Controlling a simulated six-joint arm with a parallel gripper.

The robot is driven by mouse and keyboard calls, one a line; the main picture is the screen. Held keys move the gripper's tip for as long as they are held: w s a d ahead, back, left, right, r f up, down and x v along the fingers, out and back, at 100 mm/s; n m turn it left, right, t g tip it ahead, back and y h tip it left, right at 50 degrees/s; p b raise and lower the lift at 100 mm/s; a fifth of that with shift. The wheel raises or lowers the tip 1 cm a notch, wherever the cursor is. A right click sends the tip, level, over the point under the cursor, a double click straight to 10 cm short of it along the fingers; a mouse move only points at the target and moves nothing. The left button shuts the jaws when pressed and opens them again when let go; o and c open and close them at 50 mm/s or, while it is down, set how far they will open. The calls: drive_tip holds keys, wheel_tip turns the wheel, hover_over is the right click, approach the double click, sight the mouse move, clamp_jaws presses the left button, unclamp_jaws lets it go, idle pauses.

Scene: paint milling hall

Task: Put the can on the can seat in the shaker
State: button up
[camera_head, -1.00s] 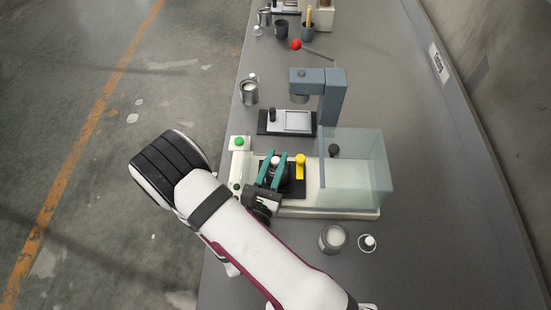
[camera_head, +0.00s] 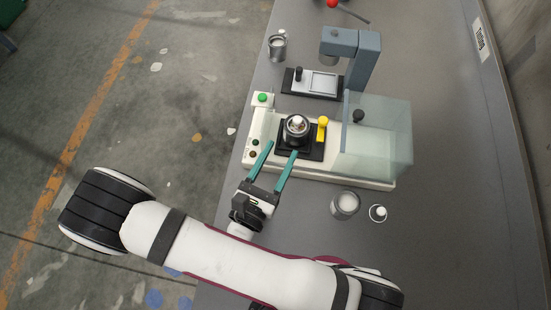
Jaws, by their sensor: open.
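The shaker (camera_head: 320,176) is a pale base with a clear cover (camera_head: 385,135) over its right part. A can (camera_head: 296,130) with a light knob-like top stands upright on the black seat (camera_head: 317,153) at the left of the shaker, left of a yellow lever (camera_head: 322,128). My gripper (camera_head: 281,149) is open and empty, its teal fingers pointing toward the can from the near side. The fingertips appear apart from the can. The can's exact fit on the seat is hidden by its own body.
A green button (camera_head: 263,98) sits at the shaker's left end. An open can (camera_head: 345,205) and a small white-topped item (camera_head: 378,213) stand in front. A grey device (camera_head: 352,55) and another can (camera_head: 277,48) stand behind. Bare table lies at the right.

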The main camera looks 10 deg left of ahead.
drive_tip(key=s+d+r+m+g+h, duration=0.2)
drive_tip(key=d+r+m+g+h, duration=0.25)
drive_tip(key=d+m+g, duration=0.35)
drive_tip(key=s+d+r+m+g+h, duration=0.3)
drive_tip(key=d+m+g+h, duration=0.3)
drive_tip(key=m, duration=0.4)
drive_tip(key=s+d+m+g+y, duration=0.3)
drive_tip(key=s+m+g+y, duration=0.5)
drive_tip(key=m, duration=0.4)
drive_tip(key=a+r+m+t+y, duration=0.4)
drive_tip(key=a+m+y, duration=0.1)
drive_tip(key=m+y, duration=0.3)
drive_tip(key=shift+w+a+m+y, duration=0.3)
drive_tip(key=shift+w+a+y, duration=0.05)
drive_tip(key=shift+a+y, duration=0.1)
drive_tip(key=shift+d, duration=0.1)
